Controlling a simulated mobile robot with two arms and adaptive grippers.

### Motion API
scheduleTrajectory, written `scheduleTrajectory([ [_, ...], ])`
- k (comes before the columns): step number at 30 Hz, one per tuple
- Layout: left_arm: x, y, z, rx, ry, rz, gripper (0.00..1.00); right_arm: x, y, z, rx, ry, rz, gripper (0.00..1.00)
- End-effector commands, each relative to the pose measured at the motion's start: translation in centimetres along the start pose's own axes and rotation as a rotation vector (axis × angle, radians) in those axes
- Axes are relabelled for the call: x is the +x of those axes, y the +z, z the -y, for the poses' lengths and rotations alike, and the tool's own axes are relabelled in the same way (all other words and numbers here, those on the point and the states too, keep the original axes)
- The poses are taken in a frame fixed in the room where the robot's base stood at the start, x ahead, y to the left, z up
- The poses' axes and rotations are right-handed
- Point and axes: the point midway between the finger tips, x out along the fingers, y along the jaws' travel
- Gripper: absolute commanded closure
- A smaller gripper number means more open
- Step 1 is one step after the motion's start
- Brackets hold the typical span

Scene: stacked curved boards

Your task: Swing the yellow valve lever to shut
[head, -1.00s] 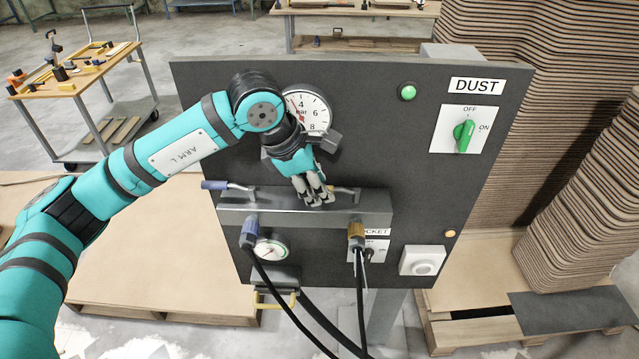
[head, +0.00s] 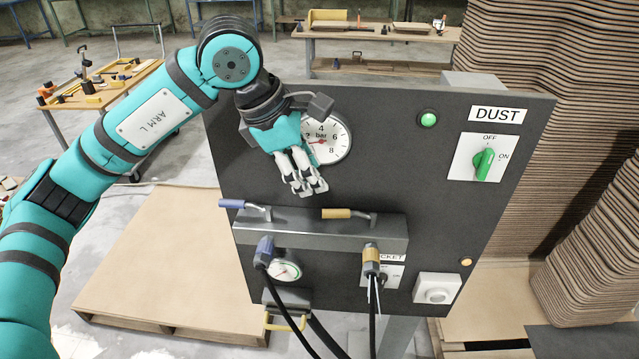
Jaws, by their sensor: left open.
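The yellow valve lever (head: 338,213) lies along the top of the grey manifold (head: 320,236), its handle pointing left from its pivot. It is roughly level, above and left of the yellow hose fitting (head: 371,256). My left gripper (head: 309,190) is open and empty, with its fingers pointing down just above and left of the yellow handle. It appears apart from the lever. The round bar gauge (head: 331,138) is partly hidden behind the gripper; its red needle points left. My right gripper is out of view.
A blue lever (head: 232,204) also points left on the manifold's left end. Below are a small gauge (head: 286,269) and black hoses. The dark panel (head: 400,160) carries a green DUST knob (head: 484,162) and a green lamp (head: 428,119). Stacked boards stand at right.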

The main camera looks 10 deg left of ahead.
Motion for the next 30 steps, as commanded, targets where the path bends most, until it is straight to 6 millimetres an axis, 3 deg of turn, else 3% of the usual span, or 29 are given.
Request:
scheduleTrajectory([
  [11,-0.7,0.0,0.0,0.000,-0.001,-0.001,0.60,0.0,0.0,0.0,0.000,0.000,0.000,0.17],
  [16,0.6,0.7,1.2,0.013,-0.060,0.045,0.82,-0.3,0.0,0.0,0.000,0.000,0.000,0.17],
  [20,3.8,3.1,5.4,0.028,-0.242,0.212,0.99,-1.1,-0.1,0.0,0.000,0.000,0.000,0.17],
  [23,5.6,5.7,9.8,0.003,-0.422,0.427,1.00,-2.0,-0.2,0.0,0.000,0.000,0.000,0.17],
  [27,5.7,8.7,14.2,-0.126,-0.622,0.752,1.00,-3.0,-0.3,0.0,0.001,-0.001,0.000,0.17],
  [30,5.1,9.9,15.7,-0.284,-0.715,0.975,1.00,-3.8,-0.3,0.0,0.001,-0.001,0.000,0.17],
])
